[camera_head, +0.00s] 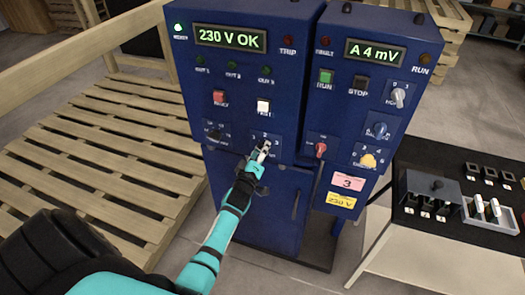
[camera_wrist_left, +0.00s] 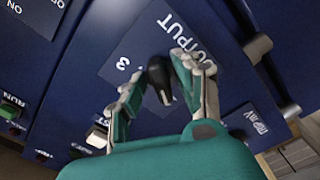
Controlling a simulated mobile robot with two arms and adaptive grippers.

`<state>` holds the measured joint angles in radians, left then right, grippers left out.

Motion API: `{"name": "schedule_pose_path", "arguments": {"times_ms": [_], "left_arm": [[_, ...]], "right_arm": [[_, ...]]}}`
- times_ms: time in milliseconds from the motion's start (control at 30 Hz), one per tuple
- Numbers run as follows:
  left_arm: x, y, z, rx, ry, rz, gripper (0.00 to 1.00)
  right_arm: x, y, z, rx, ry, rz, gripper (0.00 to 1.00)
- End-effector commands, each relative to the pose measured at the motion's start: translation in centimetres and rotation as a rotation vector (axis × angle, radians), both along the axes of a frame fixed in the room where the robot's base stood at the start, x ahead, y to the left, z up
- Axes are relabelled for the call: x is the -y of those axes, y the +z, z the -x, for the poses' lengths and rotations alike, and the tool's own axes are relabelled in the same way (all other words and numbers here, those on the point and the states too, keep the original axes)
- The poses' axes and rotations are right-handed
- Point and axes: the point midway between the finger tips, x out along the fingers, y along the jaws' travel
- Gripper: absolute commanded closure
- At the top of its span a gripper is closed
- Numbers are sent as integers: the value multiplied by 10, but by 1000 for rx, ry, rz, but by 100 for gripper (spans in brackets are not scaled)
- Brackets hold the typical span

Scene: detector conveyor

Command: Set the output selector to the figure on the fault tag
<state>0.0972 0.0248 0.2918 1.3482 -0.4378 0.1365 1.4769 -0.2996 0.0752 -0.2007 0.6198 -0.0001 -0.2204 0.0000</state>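The output selector is a black knob (camera_wrist_left: 158,76) on a blue plate marked OUTPUT in the left wrist view; a 3 is printed beside it. My left gripper (camera_wrist_left: 160,74) has one finger on each side of the knob, with gaps visible, so it looks open around it. In the head view my left gripper (camera_head: 264,148) covers most of the knob at the lower middle of the left cabinet; I cannot tell which figure it points to. The pink fault tag (camera_head: 347,182) reads 3 and is on the right cabinet. My right gripper is not in view.
The left cabinet display (camera_head: 230,38) reads 230 V OK; the right display (camera_head: 374,52) reads A 4 mV. A yellow 230 V tag (camera_head: 341,201) hangs below. A black-topped table (camera_head: 410,235) stands right.

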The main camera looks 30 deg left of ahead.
Motion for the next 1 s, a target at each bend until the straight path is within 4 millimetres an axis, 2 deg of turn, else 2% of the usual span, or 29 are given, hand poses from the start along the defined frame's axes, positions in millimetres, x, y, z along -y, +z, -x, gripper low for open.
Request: {"name": "schedule_pose_path", "arguments": {"times_ms": [33, 200, 567, 1000], "left_arm": [[0, -1, 0, -2, 1, 0, 81], [0, -1, 0, -3, 2, 1, 100], [-1, -2, 1, -21, 1, -69, 100], [-1, -4, 1, -105, 1, -419, 100]], "right_arm": [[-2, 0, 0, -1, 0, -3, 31], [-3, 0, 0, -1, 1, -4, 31], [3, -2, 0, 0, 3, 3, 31], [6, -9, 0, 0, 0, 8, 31]]}}
